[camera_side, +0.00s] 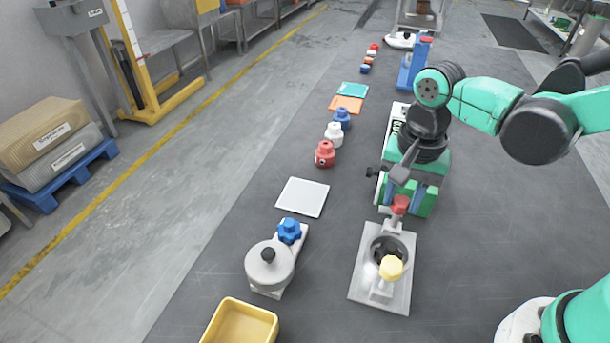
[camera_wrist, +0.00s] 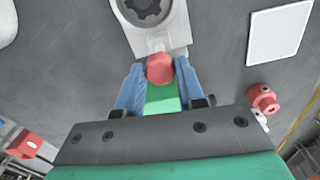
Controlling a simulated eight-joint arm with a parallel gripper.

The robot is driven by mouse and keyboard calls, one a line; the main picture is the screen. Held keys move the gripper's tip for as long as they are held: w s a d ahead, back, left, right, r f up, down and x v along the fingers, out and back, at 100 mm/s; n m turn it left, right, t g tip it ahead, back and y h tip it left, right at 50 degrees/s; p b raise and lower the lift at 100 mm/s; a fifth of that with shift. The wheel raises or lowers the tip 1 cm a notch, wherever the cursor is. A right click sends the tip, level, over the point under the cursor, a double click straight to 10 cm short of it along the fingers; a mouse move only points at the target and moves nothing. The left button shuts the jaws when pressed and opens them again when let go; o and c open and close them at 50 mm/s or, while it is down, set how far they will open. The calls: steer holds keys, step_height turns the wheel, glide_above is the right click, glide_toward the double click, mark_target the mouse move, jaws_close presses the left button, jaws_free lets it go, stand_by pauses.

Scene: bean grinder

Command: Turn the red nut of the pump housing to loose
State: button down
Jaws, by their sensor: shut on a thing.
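The pump housing (camera_side: 365,283) is a light grey plate with a round, open, dark-centred body, at the lower middle of the side view. Its round opening shows at the top of the wrist view (camera_wrist: 172,22). The red nut (camera_side: 400,204) sits at the end of the housing closest to my gripper.
A grey grinder part (camera_side: 269,267) with a blue knob (camera_side: 289,231) stands left of the housing, above a yellow bin (camera_side: 240,322). A white square plate (camera_side: 302,197) and red (camera_side: 325,154), white (camera_side: 334,134) and blue (camera_side: 342,118) pieces lie further back.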

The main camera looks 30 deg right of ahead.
mark_target(401, 200)
steer(key=shift+m, duration=0.6)
steer(key=c, duration=0.5)
jaws_free()
steer(key=shift+c, duration=0.2)
steer(key=shift+r, duration=0.1)
steer(key=shift+r, duration=2.75)
